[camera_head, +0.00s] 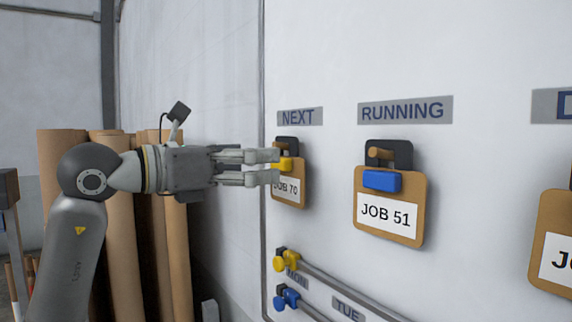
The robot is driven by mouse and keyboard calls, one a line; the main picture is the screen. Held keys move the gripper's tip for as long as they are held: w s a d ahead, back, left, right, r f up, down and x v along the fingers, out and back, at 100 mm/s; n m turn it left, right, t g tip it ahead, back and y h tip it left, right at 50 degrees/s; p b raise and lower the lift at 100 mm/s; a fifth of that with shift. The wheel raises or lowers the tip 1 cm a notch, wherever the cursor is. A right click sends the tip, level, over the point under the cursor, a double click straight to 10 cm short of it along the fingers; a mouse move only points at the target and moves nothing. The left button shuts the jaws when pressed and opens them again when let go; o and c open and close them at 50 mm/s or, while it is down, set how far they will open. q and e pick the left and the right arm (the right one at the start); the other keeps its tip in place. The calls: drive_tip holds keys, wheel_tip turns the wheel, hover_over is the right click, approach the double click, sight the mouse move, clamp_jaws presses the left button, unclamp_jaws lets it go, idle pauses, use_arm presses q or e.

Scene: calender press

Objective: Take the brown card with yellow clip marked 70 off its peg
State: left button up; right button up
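The brown card with the yellow clip (285,164) hangs on the wall under the NEXT sign. Its white label reads JOB 70 (289,190), with the left part covered by my fingers. A dark plate and a peg (283,146) show above the clip. My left gripper (277,167) reaches in level from the left, its fingertips at the yellow clip, one above the other with a narrow gap. The fingers hide part of the clip, so I cannot tell whether they press on it. My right gripper is not in view.
A card with a blue clip, JOB 51 (388,215), hangs to the right under RUNNING. Another card (553,240) is cut off at the right edge. Tall brown rolls (120,240) stand behind my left arm.

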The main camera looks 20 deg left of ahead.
sight(291, 191)
use_arm(q)
drive_tip(key=p+x, duration=0.2)
drive_tip(key=x, duration=0.3)
drive_tip(key=shift+w+r+p, duration=0.1)
drive_tip(key=shift+w+p, duration=0.05)
drive_tip(key=shift+p, duration=0.25)
drive_tip(key=shift+a, duration=0.1)
drive_tip(key=c, duration=1.7)
